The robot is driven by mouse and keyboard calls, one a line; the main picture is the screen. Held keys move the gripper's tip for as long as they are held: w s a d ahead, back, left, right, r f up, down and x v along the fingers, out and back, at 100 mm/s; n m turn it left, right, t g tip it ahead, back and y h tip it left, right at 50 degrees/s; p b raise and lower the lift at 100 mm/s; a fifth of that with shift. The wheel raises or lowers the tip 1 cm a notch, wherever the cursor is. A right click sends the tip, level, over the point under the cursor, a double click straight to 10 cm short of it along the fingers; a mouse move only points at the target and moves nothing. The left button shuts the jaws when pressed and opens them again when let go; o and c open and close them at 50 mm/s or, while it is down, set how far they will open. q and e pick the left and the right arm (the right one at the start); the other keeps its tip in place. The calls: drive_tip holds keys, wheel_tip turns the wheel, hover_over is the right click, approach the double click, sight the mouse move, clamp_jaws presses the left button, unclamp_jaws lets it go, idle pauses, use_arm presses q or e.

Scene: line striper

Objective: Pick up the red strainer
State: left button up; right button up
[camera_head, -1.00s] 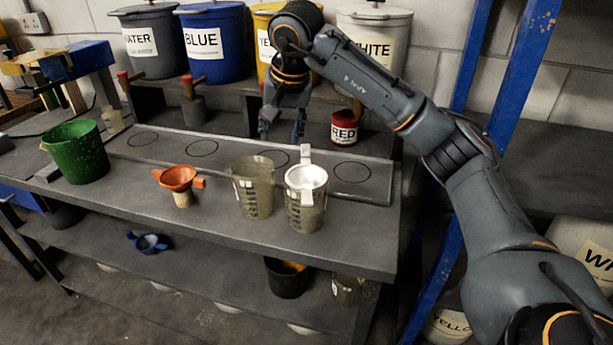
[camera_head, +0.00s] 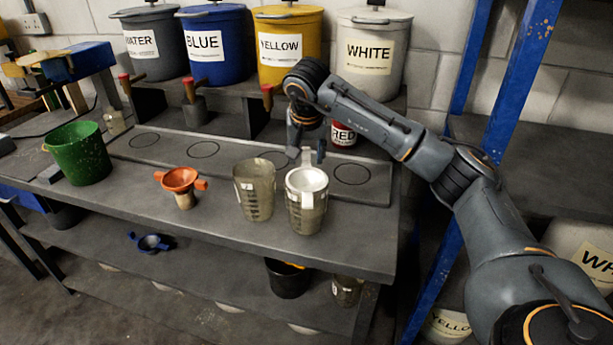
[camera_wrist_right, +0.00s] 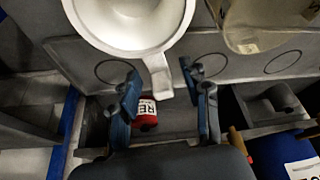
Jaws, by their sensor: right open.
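The red strainer (camera_head: 180,179) is orange-red with side tabs and sits on a small tan cup on the bench, left of the beakers. My right gripper (camera_head: 307,154) is well to its right, over the back of the bench beside a white strainer (camera_head: 307,181) resting on a beaker. In the right wrist view my right gripper (camera_wrist_right: 162,78) is open, with the white strainer's handle (camera_wrist_right: 160,78) between or just above its fingers; I cannot tell the exact depth. The red strainer is not in the wrist view. My left gripper is not in view.
A clear beaker (camera_head: 255,190) stands between the two strainers. A green bucket (camera_head: 78,153) stands at the left. A red tin (camera_head: 343,134) sits behind the gripper, and labelled buckets line the back shelf. A blue strainer (camera_head: 150,242) lies on the lower shelf.

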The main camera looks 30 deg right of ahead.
drive_tip(key=shift+x, duration=1.15)
clamp_jaws()
drive_tip(key=shift+r, duration=0.1)
